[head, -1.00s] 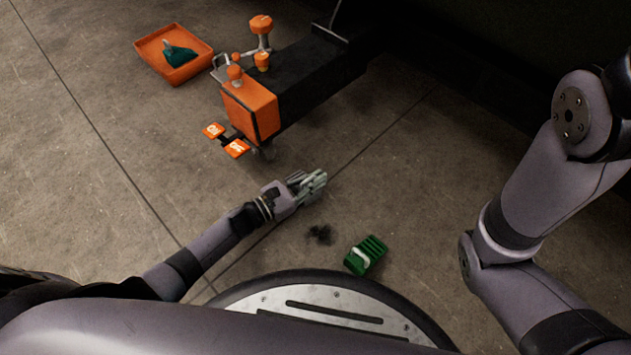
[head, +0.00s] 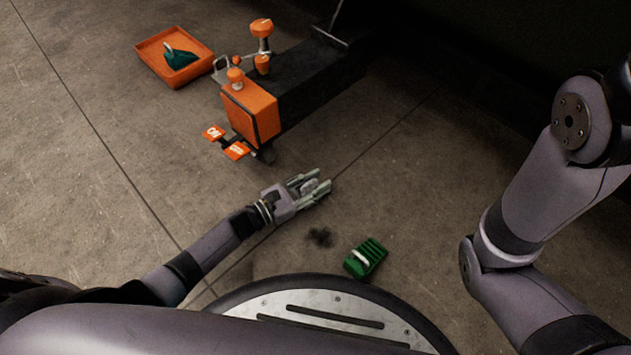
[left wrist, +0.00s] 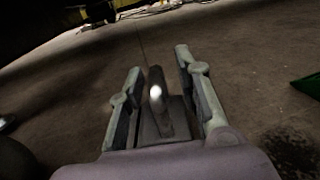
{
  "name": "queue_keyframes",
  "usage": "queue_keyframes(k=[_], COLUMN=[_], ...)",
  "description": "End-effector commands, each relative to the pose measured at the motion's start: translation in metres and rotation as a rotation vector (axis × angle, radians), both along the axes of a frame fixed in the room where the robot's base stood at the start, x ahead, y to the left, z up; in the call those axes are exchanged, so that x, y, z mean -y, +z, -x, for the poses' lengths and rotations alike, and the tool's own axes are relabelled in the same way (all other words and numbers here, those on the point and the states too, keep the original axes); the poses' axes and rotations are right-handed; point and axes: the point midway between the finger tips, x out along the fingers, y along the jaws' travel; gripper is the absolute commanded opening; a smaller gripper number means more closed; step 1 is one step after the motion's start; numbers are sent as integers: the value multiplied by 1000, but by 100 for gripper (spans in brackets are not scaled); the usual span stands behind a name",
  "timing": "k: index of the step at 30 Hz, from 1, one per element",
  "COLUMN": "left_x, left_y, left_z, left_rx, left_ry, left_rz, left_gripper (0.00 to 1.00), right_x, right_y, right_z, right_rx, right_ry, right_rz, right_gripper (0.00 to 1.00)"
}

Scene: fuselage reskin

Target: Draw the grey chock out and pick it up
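The grey chock (left wrist: 158,118) shows in the left wrist view as a dark grey block with a raised handle that carries a bright glint. It lies between the fingers of my left gripper (left wrist: 160,88). The fingers stand apart, with a gap on each side of the handle. In the head view my left gripper (head: 318,184) is low over the floor with its fingers spread; the chock is hard to make out there. My right arm shows at the right, but its gripper is out of the picture.
A green chock (head: 366,257) with a pale handle lies on the floor near my base, beside a dark stain (head: 320,237). An orange and black machine (head: 252,110) with orange pedals stands beyond the gripper. An orange tray (head: 150,61) holds a teal item (head: 180,59). Floor at left is clear.

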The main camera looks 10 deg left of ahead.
Motion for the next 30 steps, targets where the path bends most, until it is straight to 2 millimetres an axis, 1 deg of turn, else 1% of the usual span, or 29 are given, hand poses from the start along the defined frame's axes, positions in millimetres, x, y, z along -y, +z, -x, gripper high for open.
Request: queue_keyframes(k=[5,8,15,21,24,30], left_x=[-5,-15,-51,-75,-81,-85], left_y=[-1,-1,-2,-1,-1,0], left_z=[4,14,52,75,82,85], left_rx=[-1,-2,-3,-2,-1,1], left_ry=[1,2,0,1,0,0], left_rz=[-1,-2,-3,-1,0,1], left_gripper=[31,31,31,31,31,31], right_x=[0,0,0,0,0,0], right_y=[0,0,0,0,0,0], right_z=[-1,-1,0,0,0,0], right_rx=[-3,-2,0,0,0,0], right_ry=[2,0,0,0,0,0], right_rz=[-3,-2,-1,0,0,0], right_gripper=[68,68,68,68,68,68])
